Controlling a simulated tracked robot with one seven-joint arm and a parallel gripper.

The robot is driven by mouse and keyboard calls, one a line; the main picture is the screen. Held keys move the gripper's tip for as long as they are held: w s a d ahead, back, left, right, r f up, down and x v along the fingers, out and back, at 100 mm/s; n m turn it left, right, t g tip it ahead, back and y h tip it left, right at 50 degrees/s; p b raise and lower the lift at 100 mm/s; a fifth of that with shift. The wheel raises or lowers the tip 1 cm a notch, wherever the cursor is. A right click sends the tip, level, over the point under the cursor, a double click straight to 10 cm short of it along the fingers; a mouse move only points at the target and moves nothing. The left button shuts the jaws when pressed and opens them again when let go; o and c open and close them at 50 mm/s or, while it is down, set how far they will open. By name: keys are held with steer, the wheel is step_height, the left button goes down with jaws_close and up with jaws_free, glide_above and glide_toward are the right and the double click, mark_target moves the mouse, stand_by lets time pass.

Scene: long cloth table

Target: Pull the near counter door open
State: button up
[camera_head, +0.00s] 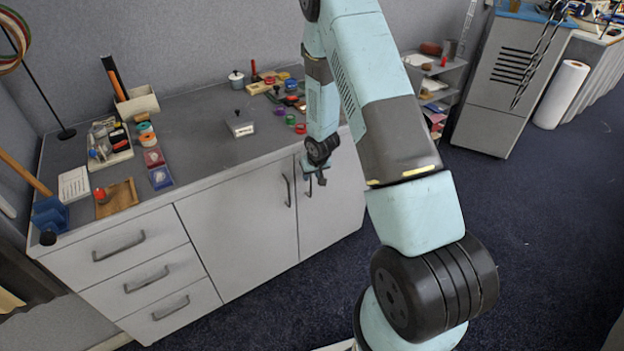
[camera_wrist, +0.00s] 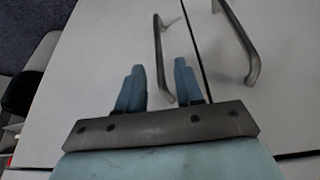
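The grey counter (camera_head: 160,205) has two pale doors side by side. The left door (camera_head: 235,235) has a vertical handle (camera_head: 287,190) and looks shut. The right door (camera_head: 338,205) also looks shut. My gripper (camera_head: 315,181) is in front of the right door by its seam edge, partly covering that door's handle. In the wrist view my gripper (camera_wrist: 158,66) is open, with one dark bar handle (camera_wrist: 158,45) showing between its two blue fingers. I cannot tell whether they touch it. The other handle (camera_wrist: 243,45) is beyond the door seam, to the right.
Drawers (camera_head: 145,275) fill the counter's left part. Small items, a wooden tray (camera_head: 117,198) and a pen box (camera_head: 137,103) stand on top. Blue carpet (camera_head: 550,230) is clear to the right. A grey cabinet (camera_head: 505,85) and a paper roll (camera_head: 560,95) stand behind.

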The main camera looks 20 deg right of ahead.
steer(key=shift+x, duration=1.95)
steer(key=shift+c, duration=0.2)
jaws_close()
steer(key=shift+d, duration=0.1)
